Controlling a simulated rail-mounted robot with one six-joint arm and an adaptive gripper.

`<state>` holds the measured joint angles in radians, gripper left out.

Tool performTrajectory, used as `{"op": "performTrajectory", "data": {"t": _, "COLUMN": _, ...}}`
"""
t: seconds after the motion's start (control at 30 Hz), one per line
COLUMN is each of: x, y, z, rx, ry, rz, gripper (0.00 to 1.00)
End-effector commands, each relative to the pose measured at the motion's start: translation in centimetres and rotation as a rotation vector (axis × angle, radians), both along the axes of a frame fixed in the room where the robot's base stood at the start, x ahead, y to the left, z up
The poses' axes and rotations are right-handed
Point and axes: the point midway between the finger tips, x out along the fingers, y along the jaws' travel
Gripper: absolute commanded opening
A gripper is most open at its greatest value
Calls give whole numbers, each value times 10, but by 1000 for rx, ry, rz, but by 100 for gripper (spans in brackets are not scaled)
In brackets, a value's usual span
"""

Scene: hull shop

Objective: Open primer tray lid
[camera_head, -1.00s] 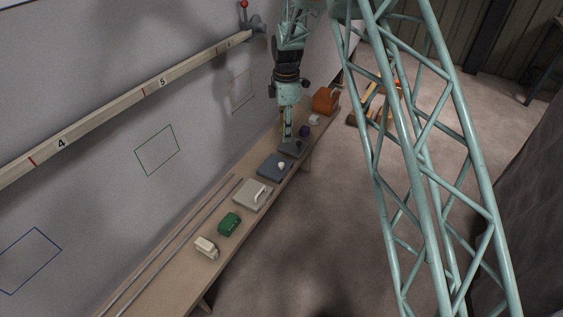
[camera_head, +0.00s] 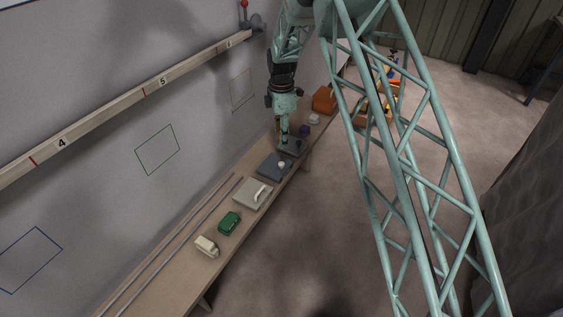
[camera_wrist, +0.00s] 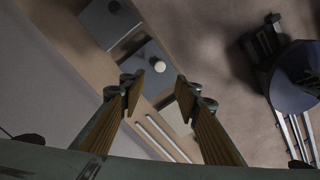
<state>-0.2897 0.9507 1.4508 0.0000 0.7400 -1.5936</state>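Three flat lidded trays lie in a row on the bench. The dark grey tray (camera_head: 293,146) has a dark knob, which shows in the wrist view (camera_wrist: 114,7). The blue-grey tray (camera_head: 268,164) has a pale round knob (camera_wrist: 157,65). The light tray (camera_head: 245,197) has a white bar handle (camera_head: 262,194). I cannot tell which is the primer tray. My gripper (camera_wrist: 160,88) is open and empty; its fingertips frame the near side of the blue-grey tray in the wrist view. In the head view it hangs by the dark tray, partly covering it.
A green block (camera_head: 229,222) and a cream block (camera_head: 206,247) lie nearer on the bench (camera_head: 172,283). Two long rods (camera_head: 180,237) run along its wall side. A purple item (camera_head: 304,130) and an orange box (camera_head: 323,99) stand beyond.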

Motion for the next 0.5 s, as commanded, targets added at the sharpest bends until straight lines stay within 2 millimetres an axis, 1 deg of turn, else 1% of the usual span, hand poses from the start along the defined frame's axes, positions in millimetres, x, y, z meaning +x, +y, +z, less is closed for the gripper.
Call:
{"op": "performTrajectory", "data": {"t": 0.17, "x": 0, "y": 0, "z": -14, "rx": 0, "ry": 1, "rz": 0, "gripper": 30}}
{"op": "performTrajectory", "data": {"t": 0.5, "x": -1, "y": 0, "z": -56, "rx": -1, "ry": 2, "rz": 0, "gripper": 30}}
